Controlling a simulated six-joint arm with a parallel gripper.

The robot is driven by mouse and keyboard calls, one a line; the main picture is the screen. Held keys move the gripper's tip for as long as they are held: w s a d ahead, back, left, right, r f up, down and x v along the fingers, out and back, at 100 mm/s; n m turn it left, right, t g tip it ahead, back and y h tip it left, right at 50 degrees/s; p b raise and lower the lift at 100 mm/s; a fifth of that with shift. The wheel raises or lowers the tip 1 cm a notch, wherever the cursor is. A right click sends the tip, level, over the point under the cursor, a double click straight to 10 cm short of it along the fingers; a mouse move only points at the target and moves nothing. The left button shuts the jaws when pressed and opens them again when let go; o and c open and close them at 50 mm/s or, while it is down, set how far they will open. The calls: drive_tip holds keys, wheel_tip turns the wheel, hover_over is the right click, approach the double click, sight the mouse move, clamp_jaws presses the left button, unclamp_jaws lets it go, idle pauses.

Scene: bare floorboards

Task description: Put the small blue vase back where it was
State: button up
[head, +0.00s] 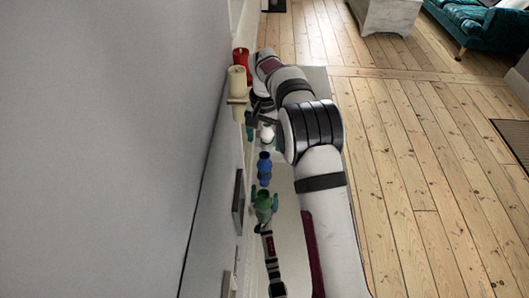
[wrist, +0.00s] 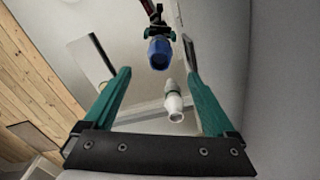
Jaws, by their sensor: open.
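The small blue vase (head: 264,170) stands on the narrow pale ledge in the head view. In the wrist view the blue vase (wrist: 159,52) is beyond the fingertips. My gripper (wrist: 158,76) is open and empty, with its teal fingers spread. In the head view my gripper (head: 264,127) is above the blue vase in the picture, partly hidden by my arm. A white vase (head: 267,134) with a green band lies between my gripper and the blue vase. The white vase (wrist: 173,102) also shows between the fingers in the wrist view, apart from them.
A cream vessel (head: 237,92) and a red one (head: 240,58) are near the wall. Open floorboards (head: 420,180) lie right.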

drive_tip(key=shift+s+r, duration=0.1)
drive_tip(key=shift+r, duration=0.75)
drive_tip(key=s+d+r, duration=0.5)
drive_tip(key=s+r, duration=0.5)
drive_tip(key=s, duration=0.2)
drive_tip(key=s+d+f+y, duration=0.1)
drive_tip(key=s+d, duration=0.1)
drive_tip(key=s, duration=1.1)
drive_tip(key=s+d+m, duration=0.1)
drive_tip(key=s, duration=1.2)
drive_tip(key=shift+s+d+f+y, duration=0.25)
drive_tip(key=shift+d+f+y, duration=0.1)
drive_tip(key=shift+d+y, duration=0.05)
